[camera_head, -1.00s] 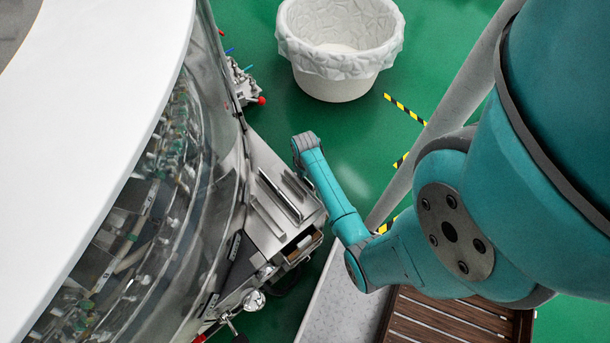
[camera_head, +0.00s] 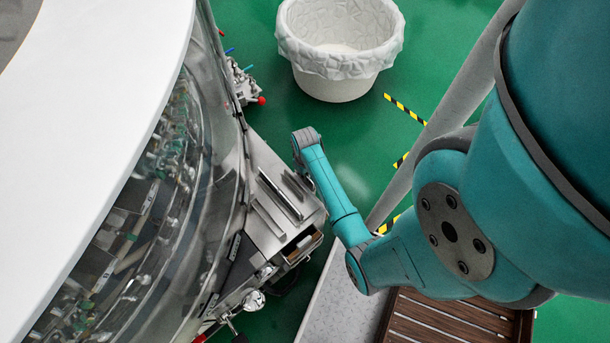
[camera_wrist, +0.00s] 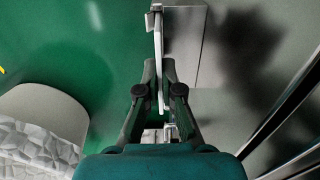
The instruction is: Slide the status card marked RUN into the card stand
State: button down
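In the wrist view, my gripper (camera_wrist: 159,68) has its two fingers closed on a thin pale card (camera_wrist: 158,42), seen nearly edge-on. Its marking cannot be read from this angle. A light grey block (camera_wrist: 186,48) lies just beyond and to the right of the card; I cannot tell whether it is the card stand or whether the card touches it. In the head view, my arm reaches toward the machine's side and its fingers are hidden. No card stand can be clearly made out there.
The round washer (camera_head: 90,110) with its clear wall fills the left. A metal ledge with upright plates (camera_head: 278,208) sticks out from it, close to my arm. A lined white bin (camera_head: 338,60) stands on the green floor, and a slatted brown tray (camera_head: 450,320) is at the bottom.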

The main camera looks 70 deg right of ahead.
notch_tip(320, 180, up, 15)
dwell(1.4)
jog(key=shift+f, duration=0.1)
jog(key=shift+w, duration=0.1)
